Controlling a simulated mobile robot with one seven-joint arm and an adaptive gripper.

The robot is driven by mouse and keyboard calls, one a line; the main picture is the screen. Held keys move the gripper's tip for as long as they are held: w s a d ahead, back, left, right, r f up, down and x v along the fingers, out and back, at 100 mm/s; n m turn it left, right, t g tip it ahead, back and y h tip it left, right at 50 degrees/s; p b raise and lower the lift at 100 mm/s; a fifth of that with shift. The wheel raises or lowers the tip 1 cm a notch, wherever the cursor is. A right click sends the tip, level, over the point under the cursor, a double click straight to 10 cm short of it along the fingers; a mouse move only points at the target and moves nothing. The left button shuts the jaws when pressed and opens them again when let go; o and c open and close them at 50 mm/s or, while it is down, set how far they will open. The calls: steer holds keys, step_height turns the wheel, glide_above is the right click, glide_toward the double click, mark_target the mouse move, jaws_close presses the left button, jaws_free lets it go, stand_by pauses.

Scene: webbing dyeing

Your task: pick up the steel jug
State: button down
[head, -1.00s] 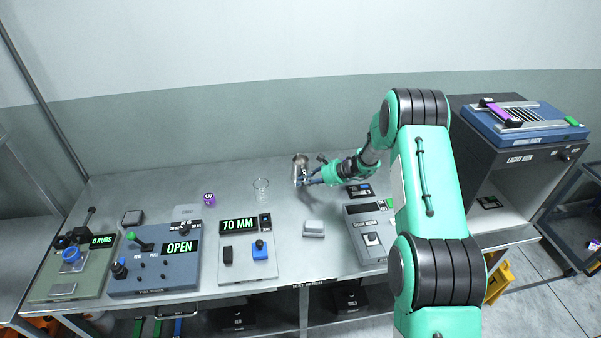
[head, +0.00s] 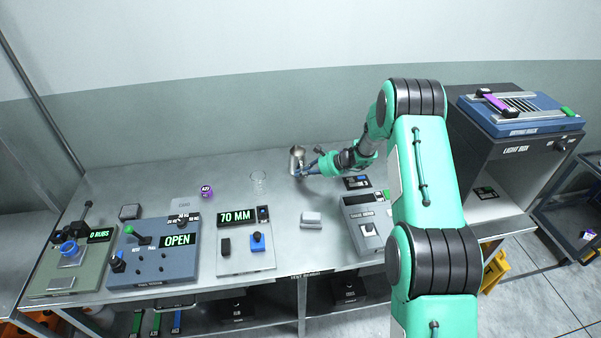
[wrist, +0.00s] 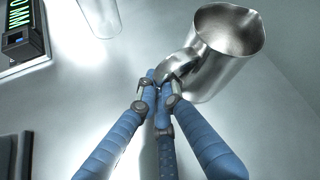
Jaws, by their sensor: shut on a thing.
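The steel jug (head: 297,158) stands near the back of the table, right of the clear glass (head: 259,181). In the wrist view the jug (wrist: 222,55) is at the upper right, with its open mouth and spout visible and its handle toward my fingers. My gripper (head: 306,170) reaches in from the right. In the wrist view its blue fingertips (wrist: 160,88) are closed together on the jug's handle. The fingers partly cover the handle. I cannot tell whether the jug's base touches the table.
The clear glass also shows at the top of the wrist view (wrist: 100,14). A purple tag block (head: 206,191) lies left of it. Control panels line the front, including one reading 70 MM (head: 245,250). The light box (head: 500,165) stands at the right. The table behind the glass is clear.

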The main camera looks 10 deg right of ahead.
mark_target(302, 167)
steer(key=shift+r, duration=0.3)
steer(key=shift+r, duration=1.4)
steer(key=shift+s+r+p, duration=0.1)
steer(key=shift+s+p, duration=0.1)
steer(key=shift+p, duration=0.1)
steer(key=shift+s+d+r+p, duration=0.1)
steer(key=shift+s+r, duration=0.15)
steer(key=shift+s, duration=2.3)
steer(key=shift+s+d+r+p, duration=0.1)
steer(key=shift+s+d+r, duration=0.1)
steer(key=shift+s, duration=2.3)
steer(key=shift+s+d+r+p, duration=0.1)
steer(key=shift+s+r, duration=0.15)
steer(key=shift+s, duration=2.3)
steer(key=shift+s, duration=0.15)
